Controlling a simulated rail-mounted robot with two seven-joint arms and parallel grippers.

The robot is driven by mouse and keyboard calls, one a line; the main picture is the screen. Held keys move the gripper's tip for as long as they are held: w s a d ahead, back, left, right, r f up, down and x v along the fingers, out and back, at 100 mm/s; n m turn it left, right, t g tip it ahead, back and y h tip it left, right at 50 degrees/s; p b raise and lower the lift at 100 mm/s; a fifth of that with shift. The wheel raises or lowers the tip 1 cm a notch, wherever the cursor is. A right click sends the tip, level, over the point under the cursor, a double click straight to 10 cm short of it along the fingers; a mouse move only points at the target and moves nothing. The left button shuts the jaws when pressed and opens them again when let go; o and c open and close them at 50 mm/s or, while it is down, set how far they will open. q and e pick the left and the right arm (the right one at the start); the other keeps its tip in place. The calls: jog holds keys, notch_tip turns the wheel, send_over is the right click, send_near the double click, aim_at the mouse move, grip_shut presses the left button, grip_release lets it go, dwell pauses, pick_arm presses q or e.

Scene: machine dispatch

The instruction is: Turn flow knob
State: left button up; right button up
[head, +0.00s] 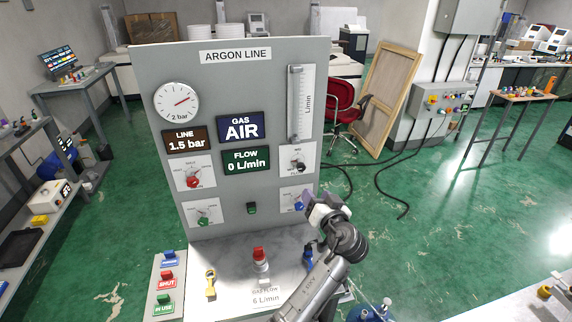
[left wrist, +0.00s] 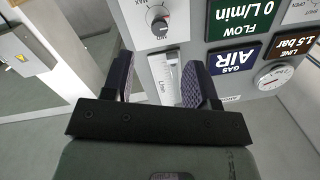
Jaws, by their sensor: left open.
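The grey ARGON LINE panel (head: 260,75) stands upright. The dark knob (head: 298,166) on a white plate at its right side, under the flow tube, also shows in the left wrist view (left wrist: 159,28) with MAX and MIN marks; I take it to be the flow knob. The FLOW display (head: 246,162) reads 0 L/min.
A red knob (head: 193,181) and a green knob (head: 204,220) sit on the panel's left side. A red-topped object (head: 260,258) and a yellow tag (head: 211,283) are on the shelf below. A 6 L/min label (head: 266,297) lies in front.

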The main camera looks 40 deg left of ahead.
aim_at(302, 168)
pick_arm(q)
jog(key=w+a, duration=0.2)
jog(key=a, duration=0.1)
jog(key=w+a+n, duration=0.1)
jog(key=w+a, duration=0.1)
jog(key=a, duration=0.1)
jog(key=w+a+r+n+p, duration=0.1)
jog(key=w+a, duration=0.1)
jog(key=a, duration=0.1)
jog(key=shift+a, duration=0.35)
jog(key=shift+x, duration=1.05)
pick_arm(e)
jog(key=shift+s+a+r, duration=0.1)
jog(key=shift+s+r, duration=0.3)
jog(key=shift+r, duration=0.15)
pick_arm(q)
jog(key=shift+c, duration=0.3)
pick_arm(e)
jog(key=shift+a, duration=0.1)
pick_arm(q)
jog(key=c, duration=0.8)
jog(key=shift+c, duration=0.2)
pick_arm(e)
jog(key=shift+f, duration=0.1)
